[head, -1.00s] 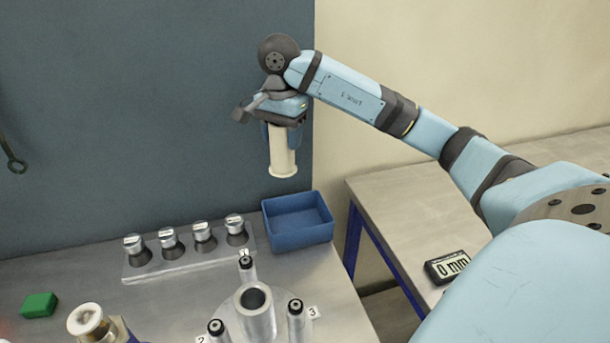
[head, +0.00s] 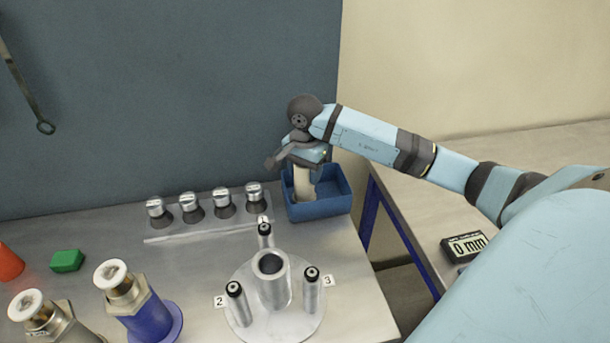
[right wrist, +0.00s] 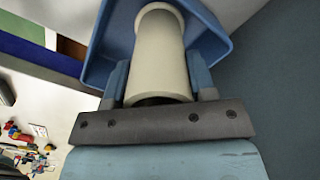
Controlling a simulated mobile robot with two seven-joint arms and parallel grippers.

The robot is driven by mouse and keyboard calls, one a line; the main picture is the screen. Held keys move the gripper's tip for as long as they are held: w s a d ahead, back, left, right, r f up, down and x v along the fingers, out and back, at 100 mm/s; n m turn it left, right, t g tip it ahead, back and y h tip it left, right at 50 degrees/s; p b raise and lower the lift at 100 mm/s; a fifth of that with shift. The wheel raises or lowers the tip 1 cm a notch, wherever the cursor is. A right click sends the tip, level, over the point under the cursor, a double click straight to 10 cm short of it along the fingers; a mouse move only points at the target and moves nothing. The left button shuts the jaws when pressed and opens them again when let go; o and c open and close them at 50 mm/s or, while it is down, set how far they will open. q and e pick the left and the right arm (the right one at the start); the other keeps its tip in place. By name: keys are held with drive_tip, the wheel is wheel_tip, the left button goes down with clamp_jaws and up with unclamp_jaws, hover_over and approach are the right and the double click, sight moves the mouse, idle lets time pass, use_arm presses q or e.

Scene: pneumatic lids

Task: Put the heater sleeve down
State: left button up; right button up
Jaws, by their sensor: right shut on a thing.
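The heater sleeve (head: 304,184) is a cream tube with a flanged end. My right gripper (head: 304,166) is shut on it from above and holds it upright, its lower part inside the blue bin (head: 322,208). In the right wrist view the sleeve (right wrist: 160,55) sits between the two fingers (right wrist: 160,80), with the bin's blue wall (right wrist: 96,48) around its far end. I cannot tell whether the sleeve touches the bin floor. My left gripper is not in view.
A rack (head: 210,224) with several metal-capped pieces stands left of the bin. In front is a round metal fixture (head: 271,282) with posts labelled 1, 2 and 3. A green block (head: 67,261) and a blue-based fitting (head: 140,305) are at left. A display (head: 464,247) reads 0 mm.

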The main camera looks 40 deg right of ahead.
drive_tip(key=shift+f, duration=0.9)
drive_tip(key=o, duration=1)
wheel_tip(320, 180, up, 12)
drive_tip(key=shift+r+b, duration=0.15)
drive_tip(key=shift+b, duration=0.25)
